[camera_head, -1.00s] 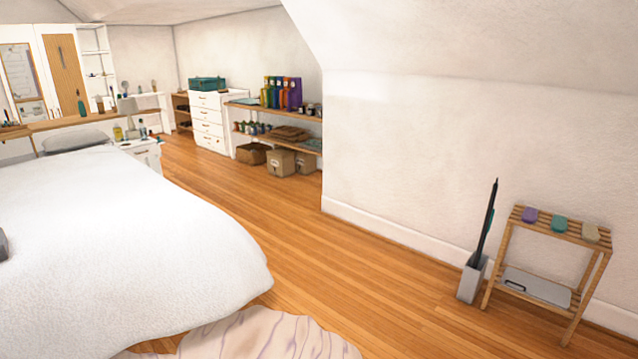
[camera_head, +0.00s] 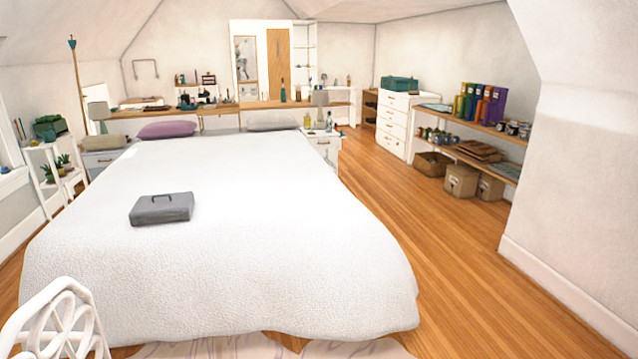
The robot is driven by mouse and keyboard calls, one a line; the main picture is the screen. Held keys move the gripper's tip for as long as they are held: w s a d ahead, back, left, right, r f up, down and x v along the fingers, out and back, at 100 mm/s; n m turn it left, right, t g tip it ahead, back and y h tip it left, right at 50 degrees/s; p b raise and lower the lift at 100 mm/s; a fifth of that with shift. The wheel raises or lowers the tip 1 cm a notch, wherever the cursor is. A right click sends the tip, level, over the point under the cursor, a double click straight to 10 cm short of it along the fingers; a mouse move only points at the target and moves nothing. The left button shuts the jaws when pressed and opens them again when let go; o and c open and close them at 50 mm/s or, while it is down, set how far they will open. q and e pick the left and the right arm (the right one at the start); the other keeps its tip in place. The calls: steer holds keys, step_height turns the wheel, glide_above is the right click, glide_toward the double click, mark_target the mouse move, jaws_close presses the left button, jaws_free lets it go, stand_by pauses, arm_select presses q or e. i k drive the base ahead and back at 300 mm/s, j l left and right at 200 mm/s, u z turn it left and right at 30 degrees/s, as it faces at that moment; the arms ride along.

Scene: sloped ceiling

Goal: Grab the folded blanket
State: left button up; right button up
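No thing is clearly a folded blanket. A brown, flat, folded-looking stack (camera_head: 480,151) lies on the lower board of the wall shelf at the right; I cannot tell whether it is cloth. A flat grey item with a dark handle-like mark (camera_head: 162,208) lies on the white bed (camera_head: 250,260); it looks like a case or box. Neither of my grippers is in view.
A white lattice chair back (camera_head: 56,322) stands at the lower left, close to me. A pale rug (camera_head: 225,348) lies at the bed's foot. Bare wooden floor (camera_head: 440,250) runs between the bed and the right wall. Cardboard boxes (camera_head: 460,181) stand under the wall shelf (camera_head: 470,123).

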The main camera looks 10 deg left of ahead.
mark_target(152, 209)
steer(key=i+j+u, duration=0.15)
steer(key=i+u, duration=0.3)
steer(key=i, duration=0.15)
steer(key=i+u, duration=0.45)
steer(key=i, duration=0.1)
